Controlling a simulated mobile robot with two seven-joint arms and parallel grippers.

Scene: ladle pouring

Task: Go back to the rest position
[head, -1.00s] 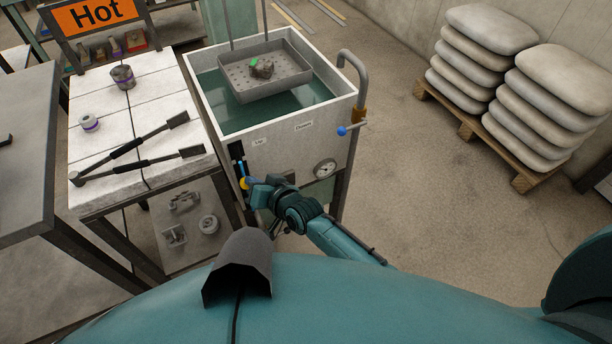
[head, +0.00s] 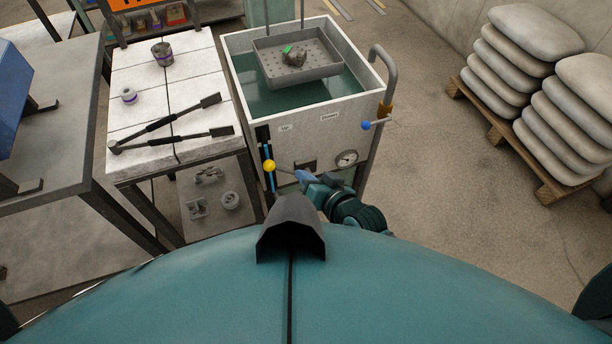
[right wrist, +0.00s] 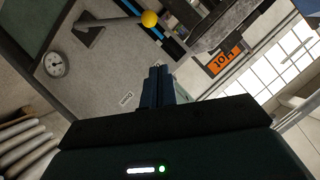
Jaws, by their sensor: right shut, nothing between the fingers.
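My right gripper (head: 302,176) is in front of the quench tank's front panel, just right of the lever with the yellow knob (head: 269,165). It is shut and empty. In the right wrist view the shut fingers (right wrist: 158,72) point at the tank front, and the yellow knob (right wrist: 149,19) stands apart from them. The white tank (head: 322,133) holds green water, with a perforated tray (head: 328,72) hanging above it. A grey lump with a green mark (head: 295,56) lies in the tray. My left gripper is not in view.
A white-topped table (head: 190,93) left of the tank bears long tongs (head: 170,126) and small metal pots. A grey table (head: 75,140) with a blue object (head: 8,90) stands further left. Sacks on a pallet (head: 497,130) stand at right. The floor between is clear.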

